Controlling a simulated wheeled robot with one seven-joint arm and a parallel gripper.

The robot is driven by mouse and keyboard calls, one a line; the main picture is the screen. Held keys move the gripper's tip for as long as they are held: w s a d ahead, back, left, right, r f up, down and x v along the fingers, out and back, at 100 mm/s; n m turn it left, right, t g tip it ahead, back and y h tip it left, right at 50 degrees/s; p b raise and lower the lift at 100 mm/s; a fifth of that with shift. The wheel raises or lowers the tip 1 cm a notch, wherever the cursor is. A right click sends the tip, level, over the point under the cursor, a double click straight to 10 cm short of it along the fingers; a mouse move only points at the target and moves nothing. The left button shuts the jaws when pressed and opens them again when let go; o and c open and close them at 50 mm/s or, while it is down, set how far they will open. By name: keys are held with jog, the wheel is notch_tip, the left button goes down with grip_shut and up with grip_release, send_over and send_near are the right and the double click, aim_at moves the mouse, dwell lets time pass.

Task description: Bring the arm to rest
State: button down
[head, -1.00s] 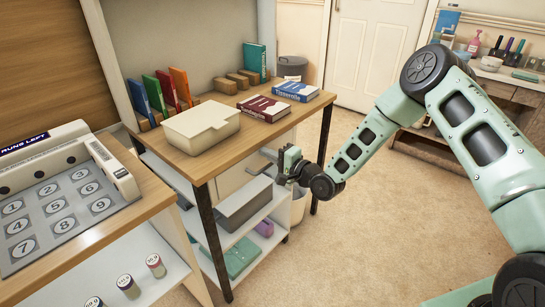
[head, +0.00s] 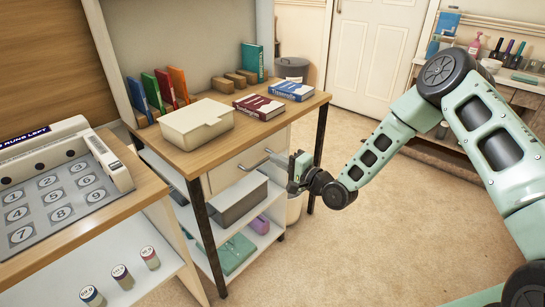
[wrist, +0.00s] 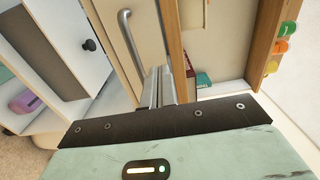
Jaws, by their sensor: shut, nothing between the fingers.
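My gripper (head: 298,168) is in front of the right end of the wooden shelf desk, below the level of its top. In the wrist view my gripper (wrist: 163,72) has its two fingers side by side and shut, with nothing between them. The fingers point toward the drawer front and its metal handle (wrist: 130,38). In the head view they appear close to the handle, and I cannot tell whether they touch it. My arm (head: 420,110) is bent, with its elbow up at the right.
The wooden desk (head: 185,158) carries a cream lidded box (head: 197,123), a red book (head: 259,107) and a blue book (head: 291,91). A grey bin (head: 236,200) sits on the shelf below. Open carpet (head: 330,255) lies right of the desk.

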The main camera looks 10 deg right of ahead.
jog(key=v, duration=0.7)
jog(key=s+a+r+n+g+h, duration=0.5)
jog(key=s+a+n+g, duration=0.45)
jog(key=n, duration=0.25)
jog(key=s+d+r+n+g+h+p, duration=0.15)
jog(key=s+r, duration=0.25)
jog(key=s, duration=0.5)
jog(key=s+d+r+n+g+h, duration=0.1)
jog(key=s+r+n+g+h, duration=0.2)
jog(key=s, duration=0.5)
jog(key=s+d+r+n+g+h, duration=0.1)
jog(key=s+d+r+n, duration=0.1)
jog(key=s+r, duration=0.5)
notch_tip(320, 180, up, 13)
jog(key=s+p, duration=0.1)
jog(key=p, duration=1.5)
jog(key=shift+s, duration=0.25)
jog(key=shift+r+y, duration=0.1)
jog(key=shift+y, duration=0.15)
